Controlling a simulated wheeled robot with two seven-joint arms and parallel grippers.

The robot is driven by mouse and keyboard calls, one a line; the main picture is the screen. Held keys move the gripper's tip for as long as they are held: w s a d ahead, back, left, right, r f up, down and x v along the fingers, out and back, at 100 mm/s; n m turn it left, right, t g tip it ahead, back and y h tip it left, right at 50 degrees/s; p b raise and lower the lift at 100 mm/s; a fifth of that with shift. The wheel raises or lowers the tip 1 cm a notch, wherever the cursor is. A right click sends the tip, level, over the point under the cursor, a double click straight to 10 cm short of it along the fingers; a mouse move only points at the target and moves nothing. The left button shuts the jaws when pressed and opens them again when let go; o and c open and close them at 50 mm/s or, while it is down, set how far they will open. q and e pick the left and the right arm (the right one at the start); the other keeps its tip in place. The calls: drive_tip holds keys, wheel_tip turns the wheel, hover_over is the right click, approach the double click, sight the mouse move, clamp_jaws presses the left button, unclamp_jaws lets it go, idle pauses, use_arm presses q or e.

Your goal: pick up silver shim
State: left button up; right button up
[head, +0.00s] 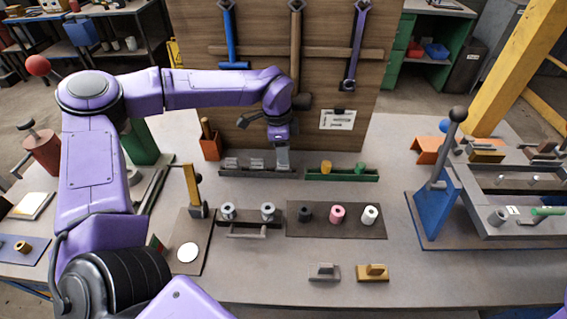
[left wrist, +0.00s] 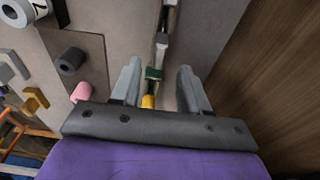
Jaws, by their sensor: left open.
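A single silver-grey plate with a raised grip (head: 323,272) lies on the front of the bench and looks like the silver shim. It also shows at the left of the left wrist view (left wrist: 12,65). Small silver pieces (head: 232,163) lie in a dark tray (head: 262,174) at the back, so I cannot be fully sure which is meant. My left gripper (head: 282,165) points down above the right end of that tray, far behind the plate. Its jaws are open and empty in the left wrist view (left wrist: 160,88). My right gripper does not show.
A gold plate (head: 372,272) lies right of the silver one. A green tray (head: 342,176) stands beside the dark tray. Spools (head: 337,214) stand mid-bench. A wooden panel (head: 270,120) rises behind my gripper. A blue lever stand (head: 437,215) is at right.

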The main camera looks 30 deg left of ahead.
sight(283, 168)
use_arm(q)
drive_tip(key=f+p, duration=0.1)
drive_tip(key=f, duration=0.3)
drive_tip(key=shift+s+f+p, duration=0.15)
drive_tip(key=shift+s+p, duration=0.05)
drive_tip(key=shift+p, duration=0.15)
drive_tip(key=shift+f, duration=0.3)
drive_tip(key=shift+w, duration=0.1)
clamp_jaws()
drive_tip(key=shift+r, duration=0.1)
